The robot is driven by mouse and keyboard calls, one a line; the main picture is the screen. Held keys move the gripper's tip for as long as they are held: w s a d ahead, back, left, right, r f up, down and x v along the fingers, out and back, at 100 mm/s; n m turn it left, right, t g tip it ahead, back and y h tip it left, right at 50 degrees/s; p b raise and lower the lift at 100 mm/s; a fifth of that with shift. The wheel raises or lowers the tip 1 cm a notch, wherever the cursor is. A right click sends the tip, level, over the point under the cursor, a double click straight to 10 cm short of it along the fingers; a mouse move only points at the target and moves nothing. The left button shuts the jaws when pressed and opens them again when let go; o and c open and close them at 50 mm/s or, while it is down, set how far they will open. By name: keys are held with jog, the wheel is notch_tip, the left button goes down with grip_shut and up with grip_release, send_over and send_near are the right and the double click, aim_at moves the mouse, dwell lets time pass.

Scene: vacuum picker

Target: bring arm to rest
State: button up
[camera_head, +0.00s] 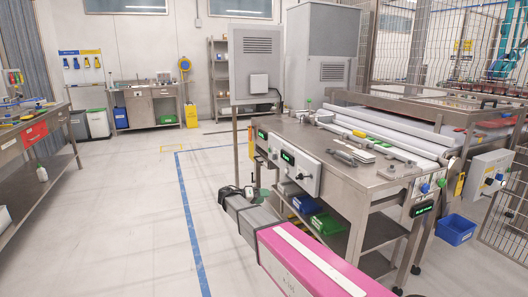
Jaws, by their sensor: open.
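My arm reaches forward from the bottom right, with a pink link (312,262) and a grey link. At its far end is my gripper (237,191), small and dark, in front of the steel workbench's left end. It is open, and I see nothing held in it. The fine shape of its fingers is too small to make out.
The steel workbench (345,178) with rollers and control boxes stands close on the right of my arm. Blue and green bins sit on its lower shelf. A blue bin (455,229) is on the floor at right. Open floor lies left, crossed by a blue line (190,220).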

jog(key=s+d+f+n+g+y, duration=0.25)
jog(key=s+d+f, duration=0.4)
jog(key=d, duration=0.45)
jog(key=s+d+f+g+y, duration=0.1)
jog(key=s+d+f+y, duration=0.1)
jog(key=s, duration=0.5)
jog(key=s+d+f+y, duration=0.1)
jog(key=s+d+y, duration=0.3)
jog(key=s+y, duration=0.2)
jog(key=s+d+f+n+g+y, duration=0.1)
jog(key=s+d+f+y, duration=0.1)
jog(key=s, duration=0.5)
jog(key=shift+s+d+f+g+y, duration=0.35)
jog(key=shift+d+y, duration=0.1)
jog(key=shift+y, duration=0.7)
